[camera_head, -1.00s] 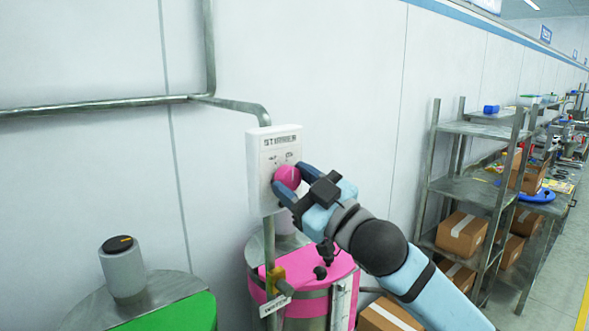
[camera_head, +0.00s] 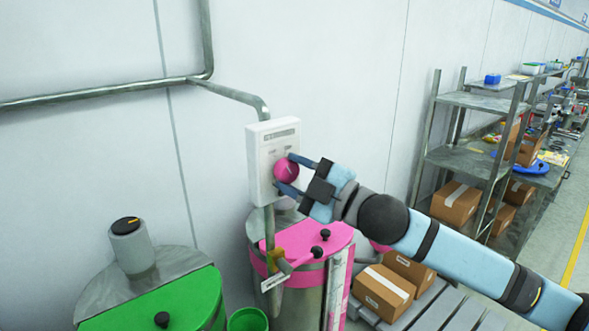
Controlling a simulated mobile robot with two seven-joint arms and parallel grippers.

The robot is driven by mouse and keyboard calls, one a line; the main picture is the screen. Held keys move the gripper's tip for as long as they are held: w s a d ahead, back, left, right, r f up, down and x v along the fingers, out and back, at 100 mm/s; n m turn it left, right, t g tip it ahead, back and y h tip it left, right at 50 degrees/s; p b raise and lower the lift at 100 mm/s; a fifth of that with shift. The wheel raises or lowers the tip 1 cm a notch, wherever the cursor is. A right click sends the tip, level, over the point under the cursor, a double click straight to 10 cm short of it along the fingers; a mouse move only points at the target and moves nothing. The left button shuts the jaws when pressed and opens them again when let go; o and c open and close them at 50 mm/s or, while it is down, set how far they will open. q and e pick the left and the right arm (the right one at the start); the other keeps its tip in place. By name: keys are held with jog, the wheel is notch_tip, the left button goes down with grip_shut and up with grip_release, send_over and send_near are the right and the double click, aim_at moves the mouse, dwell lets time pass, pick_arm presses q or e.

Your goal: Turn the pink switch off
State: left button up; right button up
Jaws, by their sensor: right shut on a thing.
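The pink switch (camera_head: 286,171) is a round knob on the front of a white control box (camera_head: 262,142) fixed to the wall. My right gripper (camera_head: 287,174) reaches in from the right with one finger above the knob and one below it, shut on it. A light line shows on the knob's face; I cannot tell its on or off position from it. The markings on the box are too blurred to read. My left gripper is not in view.
A drum with a pink lid (camera_head: 305,240) stands below the box, and a drum with a green lid (camera_head: 165,303) stands at the lower left. Pipes (camera_head: 95,92) run along the wall. A metal shelf (camera_head: 470,160) and cardboard boxes (camera_head: 383,291) are on the right.

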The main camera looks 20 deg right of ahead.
dwell(0.3)
jog(key=o, duration=0.9)
jog(key=shift+o, duration=0.2)
jog(key=shift+s+d+f, duration=0.1)
jog(key=shift+s+d, duration=0.05)
jog(key=b+v, duration=0.5)
jog(key=v, duration=0.8)
jog(key=shift+s, duration=0.2)
jog(key=shift+d, duration=0.15)
